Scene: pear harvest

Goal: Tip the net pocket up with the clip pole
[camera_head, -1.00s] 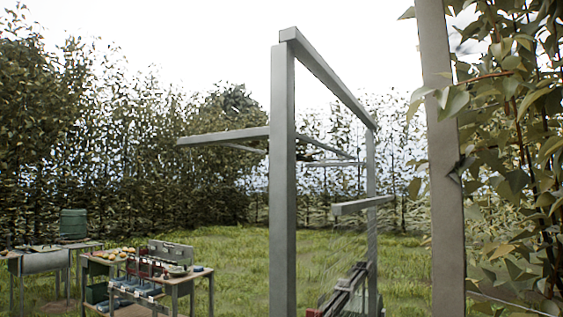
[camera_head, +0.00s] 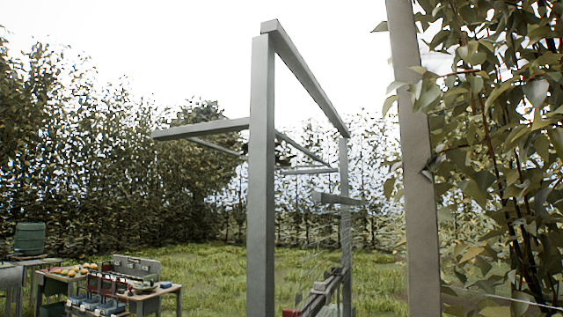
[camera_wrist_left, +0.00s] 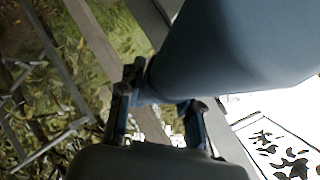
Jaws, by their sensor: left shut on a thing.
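In the left wrist view my left gripper (camera_wrist_left: 160,105) is shut on a thick, smooth blue-grey pole (camera_wrist_left: 235,50). I take this for the clip pole. It runs from between the fingers toward the upper right, close to the camera, and its far end is out of the picture. Neither gripper shows in the head view. I cannot make out the net pocket clearly. Only faint, thin mesh-like streaks show low behind the near post of a grey metal frame (camera_head: 261,180).
A side bar (camera_head: 200,129) juts left from the frame. A slanted grey post (camera_head: 412,170) and leafy branches (camera_head: 500,130) stand close on the right. A work table (camera_head: 165,291) with fruit and trays is at the lower left. Open grass (camera_head: 210,260) lies between.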

